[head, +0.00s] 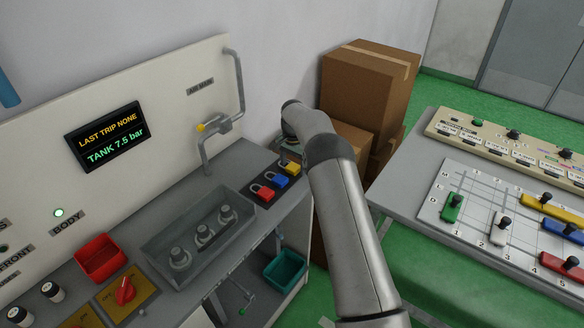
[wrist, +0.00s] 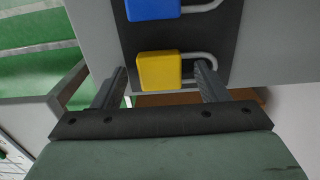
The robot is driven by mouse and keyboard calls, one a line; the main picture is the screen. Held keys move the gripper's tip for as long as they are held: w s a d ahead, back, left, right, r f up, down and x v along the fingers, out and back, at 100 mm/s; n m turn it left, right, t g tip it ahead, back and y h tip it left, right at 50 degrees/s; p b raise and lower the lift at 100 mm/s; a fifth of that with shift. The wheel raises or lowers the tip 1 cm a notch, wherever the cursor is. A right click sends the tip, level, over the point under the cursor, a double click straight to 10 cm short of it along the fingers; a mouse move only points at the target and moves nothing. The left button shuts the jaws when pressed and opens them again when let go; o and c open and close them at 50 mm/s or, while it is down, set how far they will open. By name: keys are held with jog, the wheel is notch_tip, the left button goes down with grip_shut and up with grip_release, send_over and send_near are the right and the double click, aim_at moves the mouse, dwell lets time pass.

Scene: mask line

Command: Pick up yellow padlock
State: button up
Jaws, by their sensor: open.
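The yellow padlock (head: 291,168) lies on a dark strip at the far right end of the grey bench, beside the blue padlock (head: 278,181) and the red padlock (head: 263,193). In the wrist view the yellow padlock (wrist: 158,71) shows its square body and its metal shackle pointing right. My gripper (wrist: 160,82) is open, with one finger on each side of the yellow padlock in that view. The right finger overlaps the shackle; I cannot tell whether it touches. The blue padlock (wrist: 152,9) is just beyond. In the head view my arm hides most of the gripper.
Cardboard boxes (head: 366,85) stand behind my arm. A pipe with a yellow-ended valve (head: 222,124) rises left of the padlocks. A teal bin (head: 285,270) hangs below.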

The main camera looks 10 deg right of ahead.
jog(key=c, duration=1.1)
jog(key=shift+o, duration=0.2)
jog(key=shift+r, duration=0.1)
jog(key=shift+r, duration=0.6)
jog(key=s+r+b, duration=0.6)
jog(key=s+r, duration=0.5)
jog(key=s, duration=0.3)
jog(key=shift+r, duration=0.35)
